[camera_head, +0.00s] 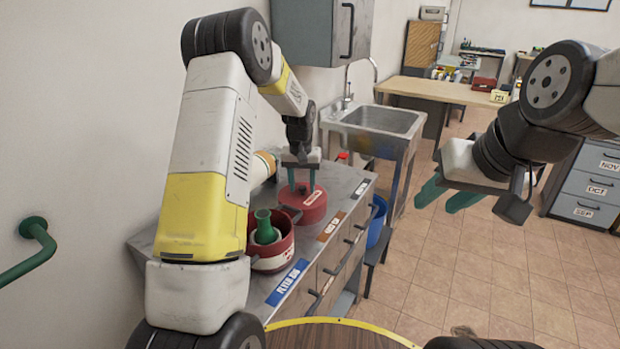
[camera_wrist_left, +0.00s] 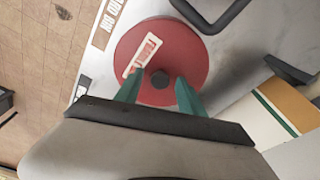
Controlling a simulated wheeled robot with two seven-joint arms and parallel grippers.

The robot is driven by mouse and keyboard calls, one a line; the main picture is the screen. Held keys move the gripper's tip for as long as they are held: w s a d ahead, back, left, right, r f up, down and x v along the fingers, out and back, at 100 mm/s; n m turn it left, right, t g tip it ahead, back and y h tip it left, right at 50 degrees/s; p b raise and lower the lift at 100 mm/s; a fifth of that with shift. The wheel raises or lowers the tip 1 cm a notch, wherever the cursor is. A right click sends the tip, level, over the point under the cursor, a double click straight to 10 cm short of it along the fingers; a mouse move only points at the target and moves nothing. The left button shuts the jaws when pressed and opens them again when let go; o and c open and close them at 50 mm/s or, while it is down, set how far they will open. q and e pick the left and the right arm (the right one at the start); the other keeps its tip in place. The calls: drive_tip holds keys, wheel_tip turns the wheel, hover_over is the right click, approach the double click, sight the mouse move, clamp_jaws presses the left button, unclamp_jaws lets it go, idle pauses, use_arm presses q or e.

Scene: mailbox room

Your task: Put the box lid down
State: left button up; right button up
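The round red lid (camera_head: 303,204) with a white label lies flat on the grey counter, as far as I can tell. It also shows in the left wrist view (camera_wrist_left: 192,50) with a dark knob (camera_wrist_left: 160,80) at its middle. My left gripper (camera_head: 302,185) points down over the lid. Its green fingers stand on either side of the knob, with a gap showing on both sides. A red pot-like container (camera_head: 271,255) with a green object (camera_head: 264,230) inside stands nearer on the counter. My right gripper (camera_head: 447,198) is open and empty over the floor at the right.
The counter (camera_head: 345,182) has labelled drawers with handles along its front. A metal sink (camera_head: 385,120) stands behind it, and a blue bin (camera_head: 377,222) stands beside it. A green rail (camera_head: 38,240) is on the left wall. A round yellow-rimmed table edge (camera_head: 330,320) is at the bottom.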

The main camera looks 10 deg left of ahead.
sight(302, 197)
use_arm(q)
drive_tip(key=s+r+t, duration=0.1)
drive_tip(key=s+r, duration=0.3)
drive_tip(key=r, duration=0.5)
drive_tip(key=s+r, duration=0.5)
drive_tip(key=r, duration=0.5)
drive_tip(key=s+r+t+h, duration=0.2)
drive_tip(key=s+r+t, duration=0.1)
drive_tip(key=s, duration=2.3)
drive_tip(key=shift+s+a+m, duration=0.15)
drive_tip(key=shift+s+m, duration=0.15)
